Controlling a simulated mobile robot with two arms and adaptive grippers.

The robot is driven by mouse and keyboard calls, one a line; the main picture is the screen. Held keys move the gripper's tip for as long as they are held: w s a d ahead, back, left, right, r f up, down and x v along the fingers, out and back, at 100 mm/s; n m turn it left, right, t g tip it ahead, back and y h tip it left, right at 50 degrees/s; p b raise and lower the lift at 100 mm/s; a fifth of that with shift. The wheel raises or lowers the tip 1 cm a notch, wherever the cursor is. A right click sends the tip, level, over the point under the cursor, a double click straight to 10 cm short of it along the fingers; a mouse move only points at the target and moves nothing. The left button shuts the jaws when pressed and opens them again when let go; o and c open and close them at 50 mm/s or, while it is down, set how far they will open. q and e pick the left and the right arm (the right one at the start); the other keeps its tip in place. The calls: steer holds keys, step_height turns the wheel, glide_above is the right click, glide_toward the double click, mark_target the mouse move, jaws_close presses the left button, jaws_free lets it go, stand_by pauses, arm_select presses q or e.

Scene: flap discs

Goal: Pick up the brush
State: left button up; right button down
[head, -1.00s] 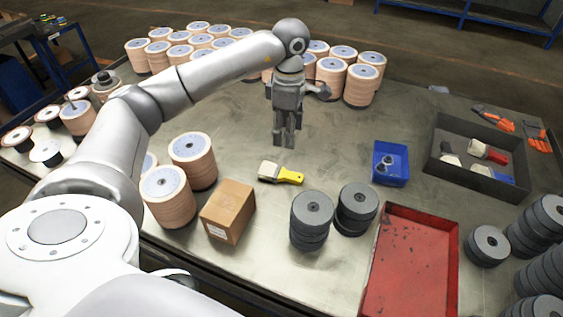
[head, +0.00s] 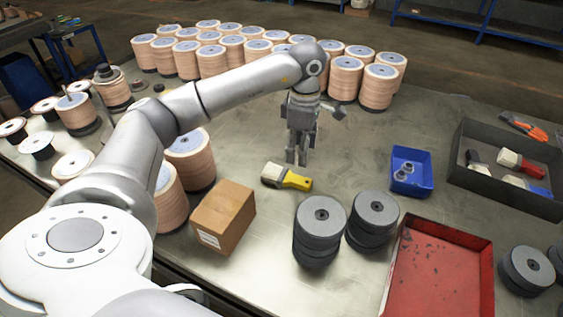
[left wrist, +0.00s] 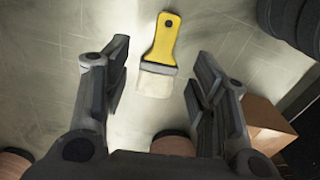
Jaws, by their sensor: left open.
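A brush (head: 287,177) with a yellow handle and pale bristles lies flat on the metal table, near its middle. My left gripper (head: 297,158) is above the table, just behind the brush in the head view, pointing down. In the left wrist view its two fingers (left wrist: 157,82) are spread apart and empty. The brush (left wrist: 161,48) shows there between and beyond the fingertips, handle pointing away and bristles towards the gripper. The gripper does not touch it. My right gripper is not in view.
A cardboard box (head: 223,217) stands to the brush's front left. Stacks of grey discs (head: 320,228) stand to its front right. A blue bin (head: 411,172), a red tray (head: 441,268) and a dark tray (head: 509,165) with more brushes lie rightward. Bare table surrounds the brush.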

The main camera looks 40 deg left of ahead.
arm_select(q)
glide_above(298, 179)
steer(key=f, duration=0.3)
steer(key=f+p, duration=0.1)
steer(key=shift+w+f, duration=0.3)
steer(key=shift+s+f+p, duration=0.15)
steer(key=shift+f+p, duration=0.15)
steer(key=shift+f, duration=0.3)
steer(key=f+p, duration=0.1)
steer(key=f, duration=0.2)
steer(key=shift+s+f, duration=0.2)
steer(key=shift+f, duration=0.45)
steer(key=c, duration=1.1)
